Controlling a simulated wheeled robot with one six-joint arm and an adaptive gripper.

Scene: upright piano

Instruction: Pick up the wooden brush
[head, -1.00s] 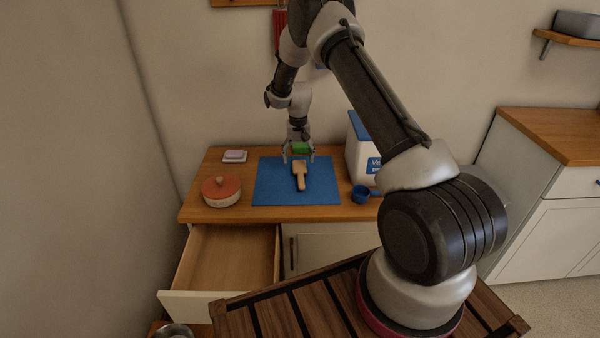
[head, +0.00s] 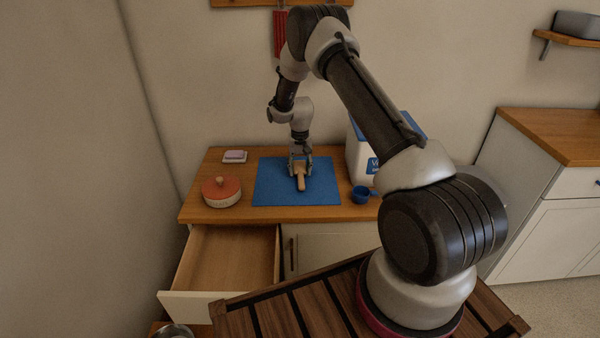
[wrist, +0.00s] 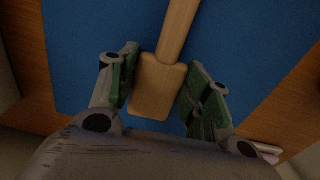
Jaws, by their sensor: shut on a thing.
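The wooden brush (head: 301,183) lies on the blue mat (head: 265,187) on the wooden counter, its handle toward the counter's front edge. My gripper (head: 300,163) is down over its wide head end. In the wrist view, the green-padded fingers of my gripper (wrist: 161,80) stand on either side of the brush's pale wooden block (wrist: 158,88), shut on it. The handle runs away toward the top of that view. The brush still appears to be at mat level. The brush's underside is hidden.
A round pot with a red lid (head: 221,190) and a soap dish (head: 235,156) stand left of the mat. An open drawer (head: 235,258) sticks out below the counter.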

